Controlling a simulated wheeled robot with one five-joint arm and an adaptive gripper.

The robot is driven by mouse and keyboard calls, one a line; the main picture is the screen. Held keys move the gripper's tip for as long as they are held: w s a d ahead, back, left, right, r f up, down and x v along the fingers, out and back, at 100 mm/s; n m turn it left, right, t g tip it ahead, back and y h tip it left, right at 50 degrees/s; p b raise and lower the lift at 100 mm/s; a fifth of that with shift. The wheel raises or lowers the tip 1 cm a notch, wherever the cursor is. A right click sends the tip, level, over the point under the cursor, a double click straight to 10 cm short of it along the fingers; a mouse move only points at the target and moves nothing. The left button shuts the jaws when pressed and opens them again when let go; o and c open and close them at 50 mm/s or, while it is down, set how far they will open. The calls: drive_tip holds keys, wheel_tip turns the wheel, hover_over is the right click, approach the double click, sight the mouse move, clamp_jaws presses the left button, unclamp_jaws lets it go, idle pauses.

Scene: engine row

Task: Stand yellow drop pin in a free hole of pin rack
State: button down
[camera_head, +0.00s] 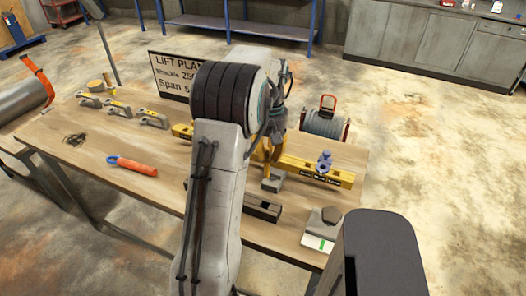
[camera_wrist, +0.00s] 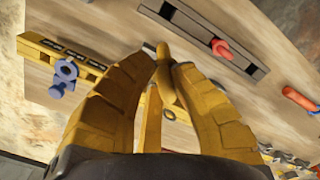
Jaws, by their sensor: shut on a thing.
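My gripper (camera_wrist: 165,68) has yellow fingers, shut on the yellow drop pin (camera_wrist: 164,58), whose end shows between the fingertips in the wrist view. The pin rack (camera_wrist: 205,37) is a dark grey bar on the table, up and right of the fingertips, with holes near its ends. A red pin (camera_wrist: 221,48) is in its middle part. In the head view, the rack (camera_head: 262,208) is partly hidden by my arm, and my gripper (camera_head: 268,152) shows only in part beside the arm. The pin is apart from the rack in the wrist view.
A yellow lifting beam (camera_head: 320,170) carries a blue shackle (camera_head: 324,161). A white-grey block (camera_head: 318,235) is at the table's right front. An orange-handled tool (camera_head: 133,165) and several yellow-grey clamps (camera_head: 119,108) lie left. A sign (camera_head: 171,74) stands behind. Bare wood (camera_head: 85,150) is at left.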

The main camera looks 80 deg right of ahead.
sight(267, 163)
drive_tip(key=a+n, duration=0.1)
drive_tip(key=n, duration=0.2)
drive_tip(key=a+n, duration=0.1)
drive_tip(key=n, duration=0.2)
drive_tip(key=a+n, duration=0.1)
drive_tip(key=n, duration=0.1)
drive_tip(key=shift+w+a+r+n, duration=0.15)
drive_tip(key=shift+a+n, duration=0.1)
drive_tip(key=shift+n, duration=0.15)
drive_tip(key=shift+b, duration=0.6)
drive_tip(key=shift+f, duration=0.25)
drive_tip(key=shift+f+b, duration=2.2)
drive_tip(key=shift+f, duration=0.45)
drive_tip(key=shift+f+b, duration=2.8)
drive_tip(key=shift+f, duration=1)
